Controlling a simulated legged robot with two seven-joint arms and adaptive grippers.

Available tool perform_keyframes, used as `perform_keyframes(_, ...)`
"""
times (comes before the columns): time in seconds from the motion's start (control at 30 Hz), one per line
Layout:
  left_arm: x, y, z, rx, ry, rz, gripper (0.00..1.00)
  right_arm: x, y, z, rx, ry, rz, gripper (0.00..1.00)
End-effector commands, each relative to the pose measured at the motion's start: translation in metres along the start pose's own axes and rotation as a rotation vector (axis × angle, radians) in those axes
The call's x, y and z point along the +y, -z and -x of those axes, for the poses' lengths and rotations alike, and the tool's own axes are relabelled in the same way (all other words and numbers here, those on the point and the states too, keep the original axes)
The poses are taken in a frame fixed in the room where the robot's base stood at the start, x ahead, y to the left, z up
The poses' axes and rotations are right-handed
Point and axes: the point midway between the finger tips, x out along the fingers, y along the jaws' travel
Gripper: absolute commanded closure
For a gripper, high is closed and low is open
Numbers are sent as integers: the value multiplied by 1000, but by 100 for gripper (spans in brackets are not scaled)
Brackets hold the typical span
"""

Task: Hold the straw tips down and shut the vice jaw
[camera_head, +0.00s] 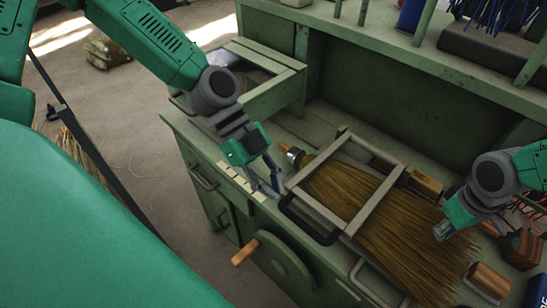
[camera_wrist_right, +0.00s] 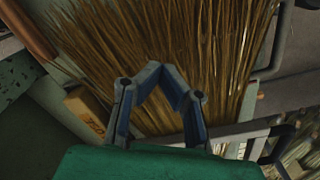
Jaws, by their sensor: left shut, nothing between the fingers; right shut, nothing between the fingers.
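The broom's straw (camera_head: 345,188) lies flat on the green bench, fanning out toward the lower right. Its narrow bound end and metal ferrule (camera_head: 292,154) point to the upper left. The vice jaw (camera_head: 376,205) is a grey metal frame lying across the straw, with a black loop handle (camera_head: 297,228) at the front edge. My left gripper (camera_head: 274,190) is shut and empty, pointing down beside the handle; contact is unclear. My right gripper (camera_head: 440,233) is shut and empty at the straw tips. In the right wrist view its fingers (camera_wrist_right: 160,72) meet over the straw (camera_wrist_right: 165,40).
A wooden crank handle (camera_head: 245,252) and round wheel (camera_head: 285,268) stick out from the bench front. An open green box (camera_head: 262,88) stands at the back left.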

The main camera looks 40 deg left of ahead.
Motion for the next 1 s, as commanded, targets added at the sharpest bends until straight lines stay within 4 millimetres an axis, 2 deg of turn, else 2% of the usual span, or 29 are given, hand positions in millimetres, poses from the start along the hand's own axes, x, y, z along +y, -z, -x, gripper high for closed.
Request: perform_keyframes(1.0,0,0,0,0,0,0,100,0,0,-26,0,0,0,100)
